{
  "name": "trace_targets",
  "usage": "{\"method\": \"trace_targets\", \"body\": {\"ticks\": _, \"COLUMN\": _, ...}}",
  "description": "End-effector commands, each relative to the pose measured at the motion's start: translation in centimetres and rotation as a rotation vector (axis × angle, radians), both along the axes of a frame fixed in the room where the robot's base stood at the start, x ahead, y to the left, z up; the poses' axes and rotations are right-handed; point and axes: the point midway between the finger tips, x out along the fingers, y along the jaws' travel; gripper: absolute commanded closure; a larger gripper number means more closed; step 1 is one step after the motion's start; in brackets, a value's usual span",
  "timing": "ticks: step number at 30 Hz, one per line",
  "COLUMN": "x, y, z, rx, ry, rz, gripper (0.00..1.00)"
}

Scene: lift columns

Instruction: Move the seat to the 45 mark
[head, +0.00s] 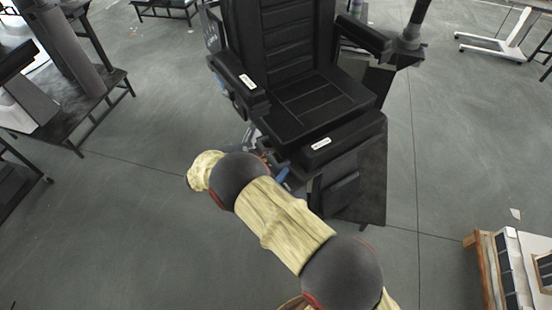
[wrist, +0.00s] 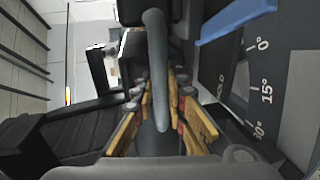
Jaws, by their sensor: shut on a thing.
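The seat (head: 320,100) is a large black padded chair with armrests, in the middle top of the head view. In the wrist view, my gripper (wrist: 161,105) is shut on a dark grey lever (wrist: 156,50), with its tan finger pads on either side of the bar. A grey angle scale (wrist: 270,85) at the right shows the marks 0°, 15° and 30°; no 45 mark is visible. A blue bar (wrist: 235,20) lies across the panel above the 0° mark. In the head view, my arm hides most of my gripper and the lever.
The seat stands on a dark base platform (head: 372,180). A dark workstation (head: 85,105) is at the left, and a crate with panels (head: 490,270) is at the lower right. A white-framed table (head: 500,45) is at the upper right. Open grey floor lies between them.

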Motion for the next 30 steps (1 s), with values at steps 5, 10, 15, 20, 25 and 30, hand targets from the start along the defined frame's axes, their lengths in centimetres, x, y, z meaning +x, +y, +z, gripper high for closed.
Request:
{"method": "trace_targets", "body": {"ticks": 5, "x": 0.5, "y": 1.2, "z": -0.5, "rx": 0.000, "ry": 0.005, "rz": -0.038, "gripper": 1.00}}
{"method": "trace_targets", "body": {"ticks": 10, "x": 0.9, "y": 1.8, "z": -0.4, "rx": 0.001, "ry": 0.004, "rz": -0.059, "gripper": 1.00}}
{"method": "trace_targets", "body": {"ticks": 15, "x": 1.0, "y": 2.0, "z": -0.3, "rx": 0.000, "ry": 0.005, "rz": -0.066, "gripper": 1.00}}
{"method": "trace_targets", "body": {"ticks": 20, "x": 1.1, "y": 2.2, "z": -0.3, "rx": 0.003, "ry": 0.003, "rz": -0.064, "gripper": 1.00}}
{"method": "trace_targets", "body": {"ticks": 25, "x": 1.1, "y": 2.3, "z": -0.2, "rx": 0.004, "ry": 0.001, "rz": -0.062, "gripper": 1.00}}
{"method": "trace_targets", "body": {"ticks": 30, "x": 1.1, "y": 2.2, "z": -0.1, "rx": 0.003, "ry": 0.001, "rz": -0.064, "gripper": 0.77}}
